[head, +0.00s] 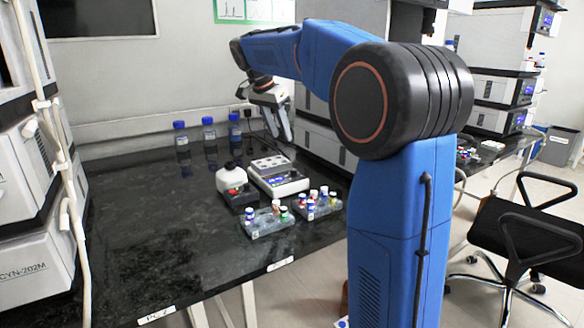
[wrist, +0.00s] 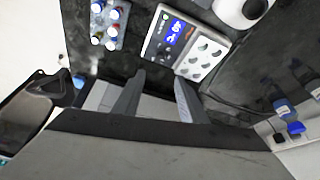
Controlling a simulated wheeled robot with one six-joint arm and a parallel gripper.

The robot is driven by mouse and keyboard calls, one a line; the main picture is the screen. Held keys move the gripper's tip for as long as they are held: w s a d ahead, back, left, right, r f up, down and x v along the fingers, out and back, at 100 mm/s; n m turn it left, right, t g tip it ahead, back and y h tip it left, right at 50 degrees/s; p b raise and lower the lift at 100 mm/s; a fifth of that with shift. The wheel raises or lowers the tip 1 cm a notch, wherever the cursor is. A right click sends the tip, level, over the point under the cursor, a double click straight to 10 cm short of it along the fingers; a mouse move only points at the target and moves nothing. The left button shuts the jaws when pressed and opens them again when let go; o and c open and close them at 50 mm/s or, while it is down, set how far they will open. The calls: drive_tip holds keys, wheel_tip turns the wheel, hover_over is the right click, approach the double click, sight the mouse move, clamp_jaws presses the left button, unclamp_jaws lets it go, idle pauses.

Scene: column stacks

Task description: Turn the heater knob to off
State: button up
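The heater (head: 278,172) is a white block with a panel of round wells on top, standing on the black bench. In the wrist view the heater (wrist: 152,50) shows a lit blue display and a white well plate.
A white mixer-like device (head: 231,178) stands just left of the heater. Racks of capped vials (head: 268,222) stand in front. Blue-capped bottles (head: 208,130) line the back wall. The front left bench is clear. Instrument stacks (head: 30,190) flank the bench.

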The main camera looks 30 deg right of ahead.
sight(293, 170)
drive_tip(key=x, duration=1.5)
drive_tip(key=shift+f, duration=0.15)
drive_tip(key=shift+c, duration=0.3)
clamp_jaws()
